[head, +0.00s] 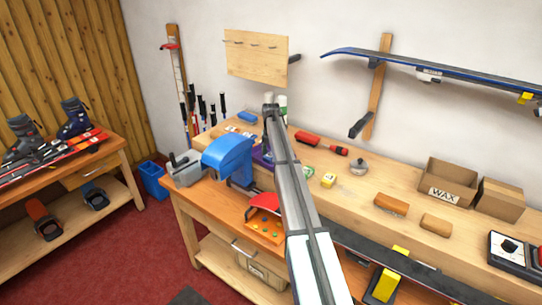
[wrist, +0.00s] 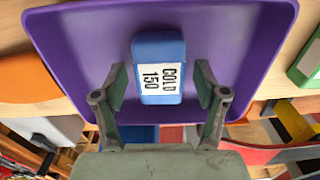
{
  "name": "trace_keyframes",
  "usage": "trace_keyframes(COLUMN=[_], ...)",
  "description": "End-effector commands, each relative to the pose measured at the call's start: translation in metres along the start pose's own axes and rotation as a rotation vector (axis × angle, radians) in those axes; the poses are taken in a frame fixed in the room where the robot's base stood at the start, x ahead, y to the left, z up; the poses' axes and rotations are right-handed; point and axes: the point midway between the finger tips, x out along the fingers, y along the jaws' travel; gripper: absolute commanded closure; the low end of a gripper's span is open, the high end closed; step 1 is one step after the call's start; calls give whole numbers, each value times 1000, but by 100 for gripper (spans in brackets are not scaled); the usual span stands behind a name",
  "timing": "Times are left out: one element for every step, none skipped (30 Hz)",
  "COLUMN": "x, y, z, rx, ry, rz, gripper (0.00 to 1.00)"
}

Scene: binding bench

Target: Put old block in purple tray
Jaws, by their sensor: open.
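A blue block (wrist: 158,52) with a white label reading "COLD 150" is inside the outline of the purple tray (wrist: 80,45) in the wrist view. It looks to lie on the tray floor near the tray's edge closest to me. My gripper (wrist: 161,85) is open, with one finger on each side of the block and a visible gap at both. In the head view a small part of the purple tray (head: 262,157) shows beside my arm. There my arm hides the gripper and the block.
A blue machine (head: 227,155) stands left of the tray. In the wrist view a green-edged object (wrist: 307,65) lies right of the tray.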

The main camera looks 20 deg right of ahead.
Motion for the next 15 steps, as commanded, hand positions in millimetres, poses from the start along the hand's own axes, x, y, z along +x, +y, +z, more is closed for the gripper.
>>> trace_keyframes(x=[-3,-5,-8,-12,-16,-23,-28,-33,-41,-47,-53,-61,-68,-73,-80], y=[0,0,0,1,1,1,1,1,1,1,1,1,1,1,1], z=[0,0,0,1,1,0,1,1,1,1,1,1,1,1,1], rx=[0,0,0,0,0,0,0,0,0,0,0,0,0,0,0], ry=[-1,-1,-1,-1,-2,-2,-2,-2,-3,-2,-2,-3,-2,-2,-2], rz=[1,1,1,1,2,2,2,2,3,2,2,3,2,2,2], gripper=[28,28,28,28,28,28,28,28,28,28,28,28,28,28,28])
